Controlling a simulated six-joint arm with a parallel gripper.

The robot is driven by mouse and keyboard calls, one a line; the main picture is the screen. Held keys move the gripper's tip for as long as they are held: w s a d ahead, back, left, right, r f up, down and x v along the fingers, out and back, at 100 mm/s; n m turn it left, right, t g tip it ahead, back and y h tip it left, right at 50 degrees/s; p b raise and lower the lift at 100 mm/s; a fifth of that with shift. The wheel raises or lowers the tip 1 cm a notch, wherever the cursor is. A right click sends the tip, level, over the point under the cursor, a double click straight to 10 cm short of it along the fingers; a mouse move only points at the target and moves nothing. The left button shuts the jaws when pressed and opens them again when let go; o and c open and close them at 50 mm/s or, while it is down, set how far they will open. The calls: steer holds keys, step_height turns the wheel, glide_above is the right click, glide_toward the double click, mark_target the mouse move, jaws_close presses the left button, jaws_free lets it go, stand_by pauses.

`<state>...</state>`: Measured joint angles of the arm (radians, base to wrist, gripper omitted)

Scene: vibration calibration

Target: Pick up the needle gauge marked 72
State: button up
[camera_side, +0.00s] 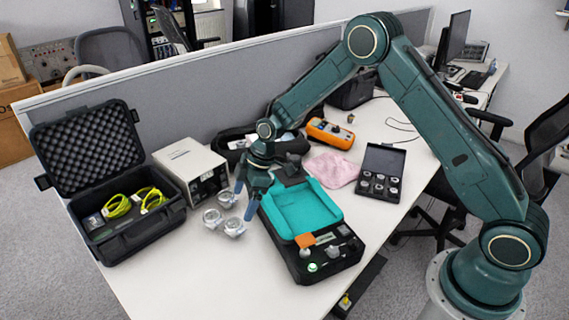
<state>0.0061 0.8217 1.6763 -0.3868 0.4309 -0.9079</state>
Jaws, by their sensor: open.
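Three round needle gauges stand close together on the white table, left of the teal tray. One gauge (212,217) is at the left, one gauge (234,227) is at the front right, and one gauge (226,198) is at the back. Their markings are too small to read, so I cannot tell which is marked 72. My gripper (251,207) points down just right of the gauges, at the tray's left edge. It is open, and I see nothing between its fingers.
A black case with a teal tray (298,212) lies right of my gripper. A white instrument box (186,160) and an open foam-lined case (120,230) are at the left. A pink cloth (333,169), an orange meter (330,133) and a small black case (384,160) are behind and right. The front left table is clear.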

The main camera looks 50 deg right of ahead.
mark_target(234, 225)
steer(key=shift+x, duration=2.65)
steer(key=shift+f, duration=0.1)
steer(key=shift+x, duration=2.45)
steer(key=shift+w+d, duration=0.1)
steer(key=c, duration=1.1)
